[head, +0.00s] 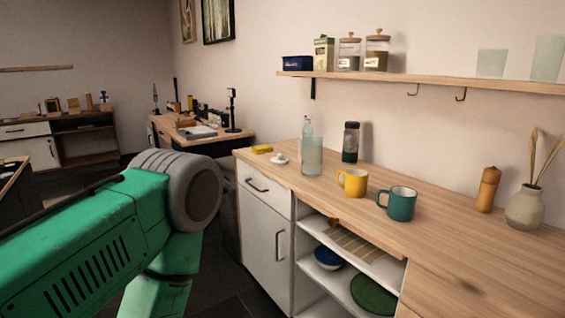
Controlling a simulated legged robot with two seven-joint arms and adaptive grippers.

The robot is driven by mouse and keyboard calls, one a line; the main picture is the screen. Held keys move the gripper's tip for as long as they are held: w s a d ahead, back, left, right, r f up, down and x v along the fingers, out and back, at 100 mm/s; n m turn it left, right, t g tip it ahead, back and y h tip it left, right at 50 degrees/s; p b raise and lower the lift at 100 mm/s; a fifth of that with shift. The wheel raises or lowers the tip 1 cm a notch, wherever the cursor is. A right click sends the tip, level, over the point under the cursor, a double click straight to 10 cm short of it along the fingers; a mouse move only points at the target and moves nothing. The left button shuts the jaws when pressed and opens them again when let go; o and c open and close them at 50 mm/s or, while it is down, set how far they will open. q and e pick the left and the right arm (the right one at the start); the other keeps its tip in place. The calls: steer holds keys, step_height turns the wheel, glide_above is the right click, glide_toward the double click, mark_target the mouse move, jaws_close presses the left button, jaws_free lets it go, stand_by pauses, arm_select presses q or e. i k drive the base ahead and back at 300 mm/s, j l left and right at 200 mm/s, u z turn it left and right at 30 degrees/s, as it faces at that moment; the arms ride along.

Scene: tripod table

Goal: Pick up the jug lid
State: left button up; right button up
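A small white lid with a knob (279,158) lies on the wooden counter (440,228), near its far left end. I take it to be the jug lid. A clear greenish glass vessel (311,158), perhaps the jug, stands upright just to the right of it. My green arm comes in from the left and bends down at a grey joint, in front of and to the left of the counter. Its gripper is out of view below the frame. My other gripper is not in view either.
A yellow sponge-like item (262,149) lies near the lid. A shelf (420,79) overhangs the counter. The counter's front middle is clear.

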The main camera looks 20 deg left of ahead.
mark_target(279, 160)
steer(key=i+j+z, duration=0.1)
steer(key=z, duration=0.35)
steer(key=j+z, duration=0.25)
steer(key=z, duration=0.2)
steer(key=i+j+z, duration=0.2)
steer(key=j+z, duration=0.15)
steer(key=j, duration=0.85)
steer(key=j+z, duration=0.4)
steer(key=j, duration=0.85)
